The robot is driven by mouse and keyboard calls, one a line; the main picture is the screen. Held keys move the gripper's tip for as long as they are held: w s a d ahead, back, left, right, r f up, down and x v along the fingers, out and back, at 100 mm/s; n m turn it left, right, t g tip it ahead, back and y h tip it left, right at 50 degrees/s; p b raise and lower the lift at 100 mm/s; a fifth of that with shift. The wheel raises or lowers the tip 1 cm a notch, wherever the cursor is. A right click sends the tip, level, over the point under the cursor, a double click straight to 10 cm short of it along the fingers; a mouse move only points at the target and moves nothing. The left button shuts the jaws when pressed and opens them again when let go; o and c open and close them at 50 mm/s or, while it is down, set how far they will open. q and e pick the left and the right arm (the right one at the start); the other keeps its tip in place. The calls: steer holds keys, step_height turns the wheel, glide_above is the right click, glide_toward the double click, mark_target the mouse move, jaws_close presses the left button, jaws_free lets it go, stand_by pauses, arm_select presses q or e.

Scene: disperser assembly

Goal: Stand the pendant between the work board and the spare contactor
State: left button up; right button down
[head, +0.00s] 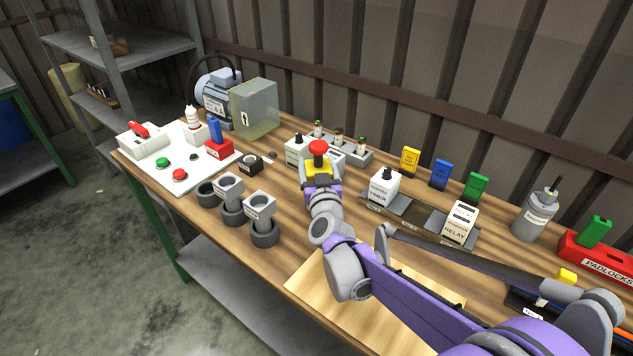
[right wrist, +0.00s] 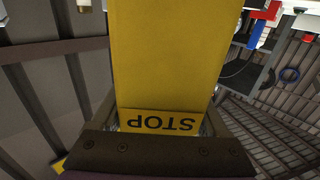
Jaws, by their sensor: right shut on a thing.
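The pendant (head: 318,163) is a yellow box with a red mushroom button on top. My right gripper (head: 320,184) is shut on it and holds it roughly upright; I cannot tell whether its base touches the table. In the right wrist view the pendant (right wrist: 165,55) fills the middle, with a STOP label at the jaws. A white board (head: 165,172) at the left, bearing switches and buttons, looks like the work board. White block-shaped devices stand behind the pendant, one of them (head: 294,151) at its left; I cannot tell which is the spare contactor. My left gripper is not in view.
Grey cups (head: 264,234) stand at the front left. A motor (head: 213,97) and a clear-sided box (head: 254,108) stand at the back. A timer block (head: 385,186) and a relay block (head: 461,222) sit in a rail at the right. A pale wooden panel (head: 345,312) lies in front.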

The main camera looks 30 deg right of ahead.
steer(key=shift+f+b, duration=0.3)
steer(key=shift+f, duration=1.75)
steer(key=shift+f, duration=0.2)
jaws_free()
steer(key=shift+r, duration=0.1)
steer(key=shift+r, duration=0.1)
steer(key=shift+s+a, duration=0.15)
steer(key=shift+s, duration=0.1)
steer(key=v, duration=1.1)
steer(key=shift+s, duration=0.2)
